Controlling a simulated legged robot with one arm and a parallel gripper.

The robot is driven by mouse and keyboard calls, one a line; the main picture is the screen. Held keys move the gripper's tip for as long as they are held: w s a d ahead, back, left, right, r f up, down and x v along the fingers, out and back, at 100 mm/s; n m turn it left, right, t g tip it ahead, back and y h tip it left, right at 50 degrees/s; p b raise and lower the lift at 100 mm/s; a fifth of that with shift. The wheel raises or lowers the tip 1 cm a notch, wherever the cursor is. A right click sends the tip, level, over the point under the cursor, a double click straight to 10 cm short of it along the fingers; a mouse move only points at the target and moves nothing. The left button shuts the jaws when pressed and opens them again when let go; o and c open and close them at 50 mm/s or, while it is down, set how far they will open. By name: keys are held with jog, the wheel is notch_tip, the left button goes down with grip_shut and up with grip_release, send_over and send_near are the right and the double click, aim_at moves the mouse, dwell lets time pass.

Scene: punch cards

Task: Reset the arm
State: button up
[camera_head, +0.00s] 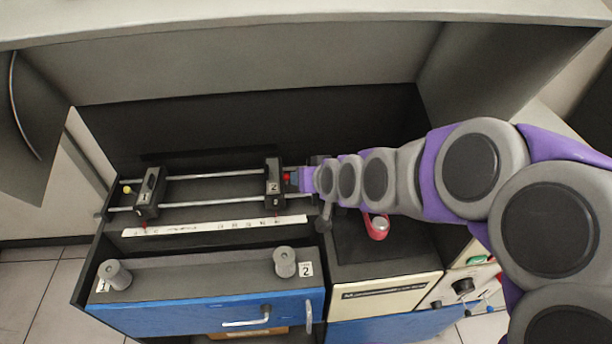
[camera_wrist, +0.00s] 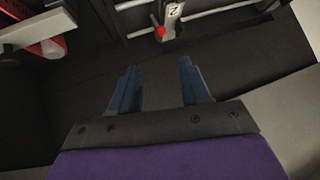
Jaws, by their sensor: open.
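My arm, purple and grey, reaches in from the right in the head view and stretches left over the bench. My gripper (camera_wrist: 157,82) shows in the wrist view with its two blue fingers apart and nothing between them. In the head view the gripper end lies close to the right side of the black block marked 2 (camera_head: 273,183), and its fingers are hard to make out there. In the wrist view the block marked 2 (camera_wrist: 172,14) is beyond the fingertips, with a red knob (camera_wrist: 160,32) on it. The gripper appears apart from it.
A block marked 1 (camera_head: 147,193) sits on the left of the rails (camera_head: 215,176). A white scale strip (camera_head: 200,227) lies in front. Two grey knobs (camera_head: 116,274) (camera_head: 285,262) stand above the blue drawer (camera_head: 190,309). A red-handled part (camera_head: 377,228) is under my arm.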

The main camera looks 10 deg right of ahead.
dwell(0.4)
jog(key=s+d+f+g+h+b, duration=0.1)
jog(key=s+d+g, duration=0.1)
jog(key=s, duration=0.8)
jog(key=s+d+f+g+h+b, duration=0.1)
jog(key=s+d+g, duration=0.2)
jog(key=s, duration=0.8)
jog(key=s+d+f+m+g+h+b, duration=0.1)
jog(key=s+d+g, duration=0.2)
jog(key=s, duration=0.7)
jog(key=g, duration=0.2)
jog(key=shift+s+g+h, duration=0.3)
jog(key=shift+s, duration=0.1)
jog(key=shift+c, duration=0.3)
